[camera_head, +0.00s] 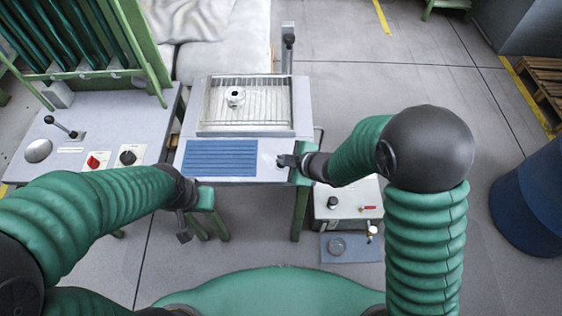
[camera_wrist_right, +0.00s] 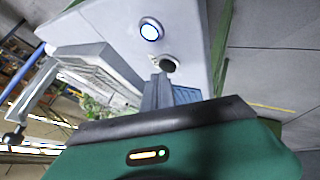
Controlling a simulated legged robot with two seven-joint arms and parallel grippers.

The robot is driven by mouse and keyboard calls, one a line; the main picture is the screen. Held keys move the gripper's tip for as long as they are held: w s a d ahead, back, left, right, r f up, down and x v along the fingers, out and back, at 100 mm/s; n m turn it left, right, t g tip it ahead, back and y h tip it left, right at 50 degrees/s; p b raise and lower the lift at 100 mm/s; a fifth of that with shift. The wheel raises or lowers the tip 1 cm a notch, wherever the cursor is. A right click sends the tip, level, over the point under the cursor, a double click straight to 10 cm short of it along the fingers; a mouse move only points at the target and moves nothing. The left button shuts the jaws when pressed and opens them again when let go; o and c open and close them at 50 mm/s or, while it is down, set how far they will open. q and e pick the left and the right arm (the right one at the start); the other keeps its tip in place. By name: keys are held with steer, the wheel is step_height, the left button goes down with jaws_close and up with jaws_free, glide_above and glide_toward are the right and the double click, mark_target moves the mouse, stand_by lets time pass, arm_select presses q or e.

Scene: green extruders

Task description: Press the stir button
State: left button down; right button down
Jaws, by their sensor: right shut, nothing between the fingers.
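In the right wrist view a round button with a lit blue-white ring (camera_wrist_right: 151,30) sits on the grey panel. Nearer, a dark round button in a light ring (camera_wrist_right: 167,64) is right at my fingertips. I cannot read any label, so I cannot tell which is the stir button. My right gripper (camera_head: 284,160) is shut and empty at the right end of the grey machine table (camera_head: 270,174); its fingers also show in the wrist view (camera_wrist_right: 158,78). Whether they touch the dark button is unclear. My left gripper (camera_head: 184,237) hangs low in front of the table; its jaw opening is not clear.
A blue slatted pad (camera_head: 221,158) and a metal tray (camera_head: 207,128) with a small round part lie on the table. A control desk with a red knob (camera_head: 93,161) stands left. A white box (camera_head: 345,205) stands below right, and a blue barrel (camera_head: 535,200) farther right.

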steer(key=shift+a, duration=0.15)
steer(key=shift+d, duration=0.2)
steer(key=shift+s+f+b, duration=0.1)
steer(key=shift+f+b, duration=0.3)
steer(key=shift+f, duration=0.05)
steer(key=shift+r, duration=0.15)
steer(key=shift+a+r+p, duration=0.1)
steer(key=shift+r+p, duration=0.2)
steer(key=shift+p, duration=0.2)
steer(key=shift+r, duration=0.1)
step_height(320, 180, up, 6)
steer(key=p, duration=0.5)
steer(key=shift+p, duration=0.4)
